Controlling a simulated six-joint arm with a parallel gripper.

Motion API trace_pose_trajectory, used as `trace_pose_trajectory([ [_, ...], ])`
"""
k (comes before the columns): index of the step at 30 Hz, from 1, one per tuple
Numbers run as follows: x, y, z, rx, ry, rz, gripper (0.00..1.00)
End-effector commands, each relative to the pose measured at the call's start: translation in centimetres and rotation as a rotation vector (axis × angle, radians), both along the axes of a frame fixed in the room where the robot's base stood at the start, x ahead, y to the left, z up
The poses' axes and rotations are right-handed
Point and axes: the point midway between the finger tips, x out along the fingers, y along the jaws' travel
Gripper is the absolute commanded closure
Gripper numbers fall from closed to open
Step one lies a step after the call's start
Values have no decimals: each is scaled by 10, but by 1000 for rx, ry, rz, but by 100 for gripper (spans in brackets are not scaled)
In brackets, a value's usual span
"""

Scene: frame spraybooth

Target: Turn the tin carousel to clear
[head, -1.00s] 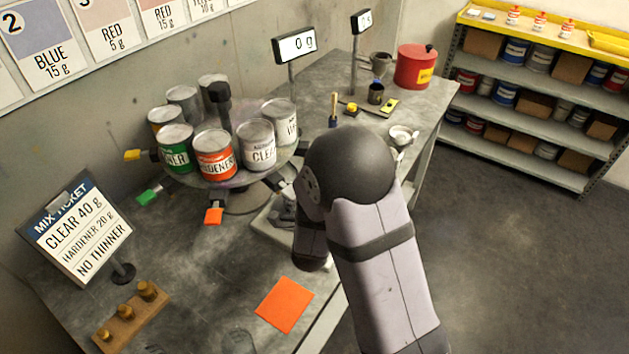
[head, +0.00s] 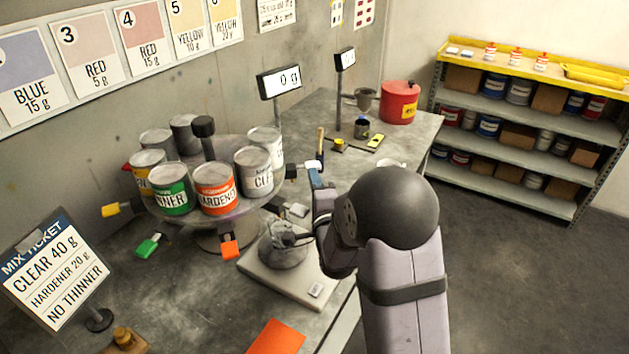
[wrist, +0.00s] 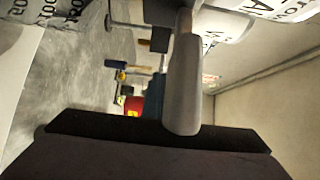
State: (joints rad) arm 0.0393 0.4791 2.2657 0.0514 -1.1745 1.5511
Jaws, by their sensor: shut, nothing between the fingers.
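The tin carousel (head: 212,221) stands on the bench with several labelled tins around a dark centre post (head: 204,140). The green THINNER tin (head: 171,187) and orange HARDENER tin (head: 215,188) are at its front. The CLEAR tin (head: 253,171) is on its right side. Coloured tabs stick out below, including a green tab (head: 148,245), an orange tab (head: 230,247) and a pale tab (head: 313,165) on the right. My gripper (head: 317,176) is shut and empty beside the pale tab; contact cannot be told. A pale rounded handle (wrist: 183,85) fills the wrist view's middle.
A scale (head: 300,278) with a cup (head: 283,245) sits right of the carousel; its display (head: 279,82) reads 0 g. The mix ticket (head: 50,270) stands at left. A red can (head: 399,102) and small tools are at the bench's back.

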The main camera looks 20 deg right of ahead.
Motion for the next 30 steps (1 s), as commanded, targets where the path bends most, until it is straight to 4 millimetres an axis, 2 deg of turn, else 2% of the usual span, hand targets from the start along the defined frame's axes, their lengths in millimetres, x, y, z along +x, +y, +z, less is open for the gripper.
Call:
trace_pose_trajectory([
  [11,-6,1,-1,0,1,0,100],
  [27,-68,6,-1,0,-1,1,100],
  [30,-66,5,3,0,3,0,100],
])
